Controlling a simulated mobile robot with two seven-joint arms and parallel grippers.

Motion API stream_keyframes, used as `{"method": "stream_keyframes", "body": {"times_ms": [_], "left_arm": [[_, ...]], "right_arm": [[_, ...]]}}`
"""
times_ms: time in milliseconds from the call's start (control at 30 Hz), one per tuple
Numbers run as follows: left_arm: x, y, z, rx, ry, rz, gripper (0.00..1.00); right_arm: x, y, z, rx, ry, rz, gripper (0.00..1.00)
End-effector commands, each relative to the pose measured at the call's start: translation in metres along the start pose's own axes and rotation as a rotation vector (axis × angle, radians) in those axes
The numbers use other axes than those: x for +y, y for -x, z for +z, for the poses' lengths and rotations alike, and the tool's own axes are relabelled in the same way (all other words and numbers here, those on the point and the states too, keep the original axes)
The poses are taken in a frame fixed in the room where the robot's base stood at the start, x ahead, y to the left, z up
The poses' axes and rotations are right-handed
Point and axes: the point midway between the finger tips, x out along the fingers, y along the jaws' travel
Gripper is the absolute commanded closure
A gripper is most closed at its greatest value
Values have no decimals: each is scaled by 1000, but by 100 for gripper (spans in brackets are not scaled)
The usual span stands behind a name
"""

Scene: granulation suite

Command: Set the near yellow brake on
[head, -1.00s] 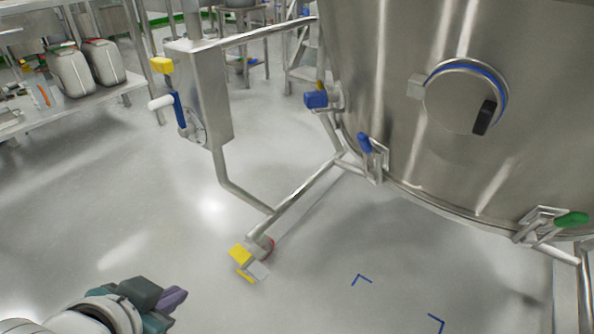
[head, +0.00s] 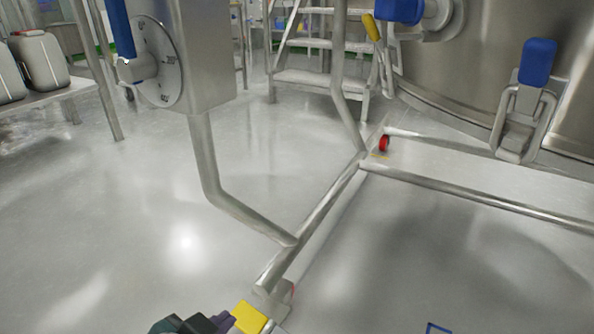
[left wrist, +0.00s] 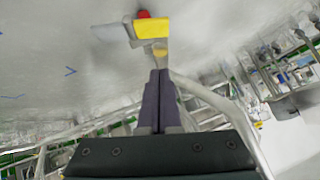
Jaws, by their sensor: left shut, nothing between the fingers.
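The near yellow brake (head: 249,318) is a yellow pedal on the caster at the near end of the vessel's tubular frame (head: 318,213). It is partly cut off by the bottom edge of the head view. In the left wrist view the yellow pedal (left wrist: 152,28) shows in full, with a red wheel part behind it and a grey plate to its left. My left gripper (head: 222,320) is just left of the pedal in the head view. In the left wrist view its purple fingers (left wrist: 158,76) are shut and empty, their tips close to the pedal; contact is unclear. My right gripper is not in view.
A far caster with a red wheel (head: 384,143) stands under the frame. The steel vessel (head: 480,90) fills the upper right, with steps (head: 320,78) behind. Open floor lies left of the frame.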

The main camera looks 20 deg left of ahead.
Motion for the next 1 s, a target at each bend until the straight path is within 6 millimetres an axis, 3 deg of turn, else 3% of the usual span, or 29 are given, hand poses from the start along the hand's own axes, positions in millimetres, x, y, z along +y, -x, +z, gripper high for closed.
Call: {"method": "stream_keyframes", "body": {"times_ms": [200,433,700,1000], "left_arm": [[2,-51,6,2,-1,-2,100],[2,-96,6,1,-1,-1,100],[1,-113,27,-1,-1,0,100],[-1,-114,28,-1,-1,0,100]], "right_arm": [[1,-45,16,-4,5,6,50],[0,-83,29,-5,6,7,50],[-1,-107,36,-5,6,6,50],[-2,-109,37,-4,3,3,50]]}}
